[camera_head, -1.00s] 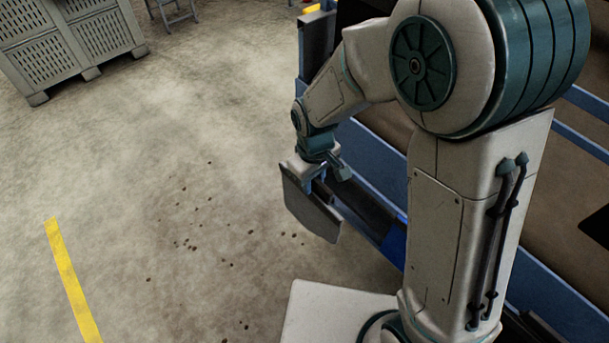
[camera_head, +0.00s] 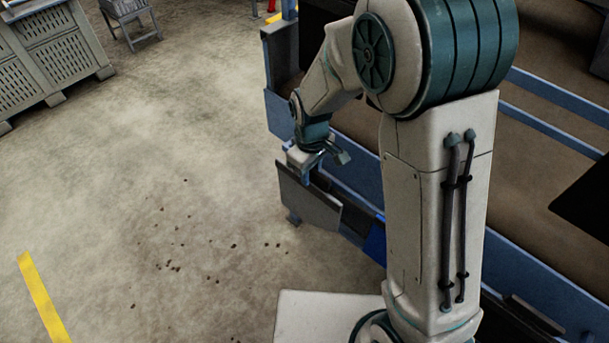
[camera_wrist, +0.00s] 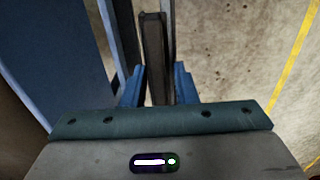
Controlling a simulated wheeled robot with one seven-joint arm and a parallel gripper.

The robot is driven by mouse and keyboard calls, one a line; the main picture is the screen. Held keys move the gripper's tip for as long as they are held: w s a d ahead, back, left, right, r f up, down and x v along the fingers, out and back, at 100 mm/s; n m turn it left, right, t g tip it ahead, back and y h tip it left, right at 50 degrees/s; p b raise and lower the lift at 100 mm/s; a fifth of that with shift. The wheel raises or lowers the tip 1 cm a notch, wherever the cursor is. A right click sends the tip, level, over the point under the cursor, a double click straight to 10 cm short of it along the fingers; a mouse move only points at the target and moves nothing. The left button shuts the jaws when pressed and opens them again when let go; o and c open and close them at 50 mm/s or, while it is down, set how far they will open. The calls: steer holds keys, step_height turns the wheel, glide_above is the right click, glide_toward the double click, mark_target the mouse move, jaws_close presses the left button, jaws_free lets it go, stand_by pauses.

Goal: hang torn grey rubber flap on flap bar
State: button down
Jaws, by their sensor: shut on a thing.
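My gripper (camera_head: 303,174) is shut on the grey rubber flap (camera_head: 310,206). The flap hangs below the jaws as a flat grey panel beside the blue machine frame. In the wrist view the two blue fingers of my gripper (camera_wrist: 158,88) clasp the flap's dark edge (camera_wrist: 154,55), seen nearly end-on. I cannot tell where the flap is torn. I cannot make out the flap bar for certain. The flap overlaps the frame in the head view, and whether they touch is unclear.
The blue machine frame (camera_head: 545,125) runs along the right, partly hidden by my arm. It fills the left of the wrist view (camera_wrist: 50,50). Open floor (camera_head: 130,190) with dark crumbs lies left. A grey slatted crate (camera_head: 55,55) and a stool (camera_head: 132,15) stand behind.

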steer(key=shift+w+d+f, duration=0.1)
steer(key=shift+w+d, duration=0.8)
steer(key=shift+w, duration=0.3)
steer(key=shift+w+d, duration=0.9)
steer(key=shift+w, duration=0.25)
steer(key=shift+f+b, duration=1.35)
steer(key=shift+f, duration=0.4)
steer(key=c, duration=1.1)
jaws_free()
steer(key=shift+s, duration=0.1)
steer(key=shift+o, duration=0.2)
step_height(320, 180, up, 14)
steer(key=s+d+r+m+t+p, duration=0.1)
steer(key=s+d+r+m+p, duration=0.1)
steer(key=s+d+m, duration=0.3)
steer(key=s+d+r+m+t+p, duration=0.1)
steer(key=s+d+r+m+p, duration=0.1)
steer(key=s+d+r+m, duration=0.3)
steer(key=s+d, duration=0.4)
steer(key=s, duration=0.4)
steer(key=shift+s+m+t, duration=0.3)
steer(key=shift+s+t, duration=0.05)
steer(key=shift+t, duration=0.05)
